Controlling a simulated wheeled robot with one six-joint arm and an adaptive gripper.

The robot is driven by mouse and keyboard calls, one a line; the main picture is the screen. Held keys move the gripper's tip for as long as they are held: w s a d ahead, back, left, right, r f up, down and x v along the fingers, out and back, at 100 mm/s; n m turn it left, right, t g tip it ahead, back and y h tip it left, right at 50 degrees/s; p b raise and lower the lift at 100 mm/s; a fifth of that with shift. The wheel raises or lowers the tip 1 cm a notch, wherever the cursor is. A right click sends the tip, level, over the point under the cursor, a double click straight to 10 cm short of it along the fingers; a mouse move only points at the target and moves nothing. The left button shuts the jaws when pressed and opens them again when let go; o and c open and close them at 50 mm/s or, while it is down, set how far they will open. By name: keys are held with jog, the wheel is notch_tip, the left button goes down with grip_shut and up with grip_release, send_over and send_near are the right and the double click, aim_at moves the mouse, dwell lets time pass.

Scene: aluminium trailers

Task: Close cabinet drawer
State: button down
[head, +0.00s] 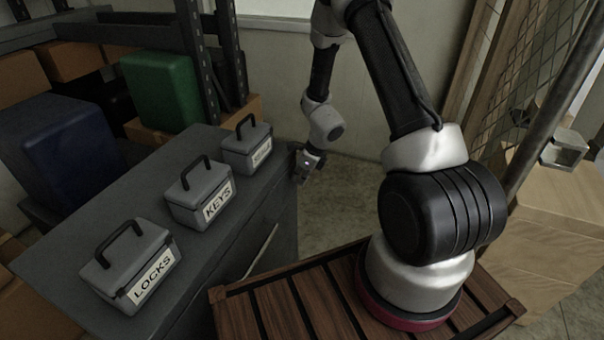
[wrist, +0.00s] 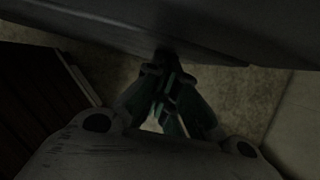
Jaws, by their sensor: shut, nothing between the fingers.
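The dark grey cabinet (head: 215,262) stands at the left, with its front facing the middle. A thin light handle (head: 261,251) shows low on that front. I cannot tell how far any drawer stands out, as my wooden-slatted base hides the lower front. My gripper (head: 303,176) is beside the cabinet's far right corner, pointing down. In the wrist view the fingers (wrist: 165,82) are together and empty, with their tips at a dark grey cabinet surface (wrist: 225,40). I cannot tell whether they touch it.
Three grey lidded boxes stand on the cabinet top: LOCKS (head: 112,270), KEYS (head: 188,202) and a far one (head: 240,155). Shelving with blue (head: 62,150) and green (head: 160,88) bins is behind. Floor (head: 345,200) is clear right of the cabinet.

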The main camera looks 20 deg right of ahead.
jog(key=v, duration=1.2)
jog(key=s+a+r+n+g+y, duration=0.1)
jog(key=s+n+g, duration=0.1)
jog(key=s+n, duration=0.55)
jog(key=s+d+r+n+t+h, duration=0.1)
jog(key=s+r+n, duration=0.5)
jog(key=r, duration=0.3)
jog(key=s+d+r+n+t+h, duration=0.1)
jog(key=s+d+r+n, duration=0.1)
jog(key=s+r+n, duration=0.4)
jog(key=s+d+r+n+t+h, duration=0.1)
jog(key=s+d+r+n+h, duration=0.1)
jog(key=s+r+n, duration=0.5)
notch_tip(320, 180, up, 6)
jog(key=shift+r, duration=0.25)
jog(key=shift+a+n, duration=0.1)
jog(key=shift+n, duration=0.15)
